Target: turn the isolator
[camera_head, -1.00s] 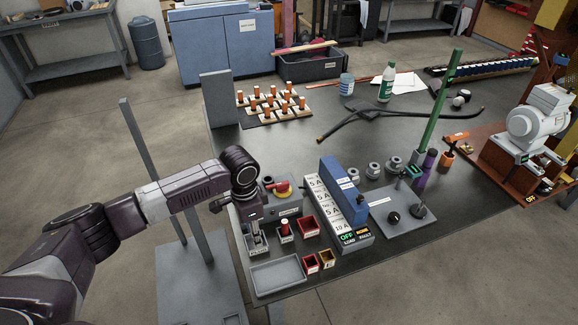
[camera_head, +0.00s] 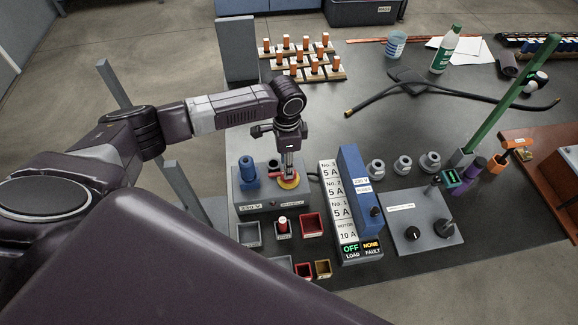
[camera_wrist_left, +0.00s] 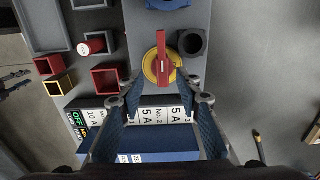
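The isolator is a red handle on a round yellow plate (camera_head: 290,182), set on top of a grey box (camera_head: 262,204). In the left wrist view the red handle (camera_wrist_left: 162,55) points up and down the picture across the yellow plate (camera_wrist_left: 150,69). My left gripper (camera_head: 289,169) points down over the isolator and partly hides it in the head view. In the left wrist view its two fingers (camera_wrist_left: 161,82) are spread apart and empty, with the handle lying between and just beyond the tips. Whether they touch it cannot be told.
A blue plug (camera_head: 248,172) stands on the box left of the isolator. Small bins, including a red one (camera_head: 311,224), sit in front. A blue and white breaker unit (camera_head: 356,190) stands close on the right. A grey upright panel (camera_head: 236,48) is behind.

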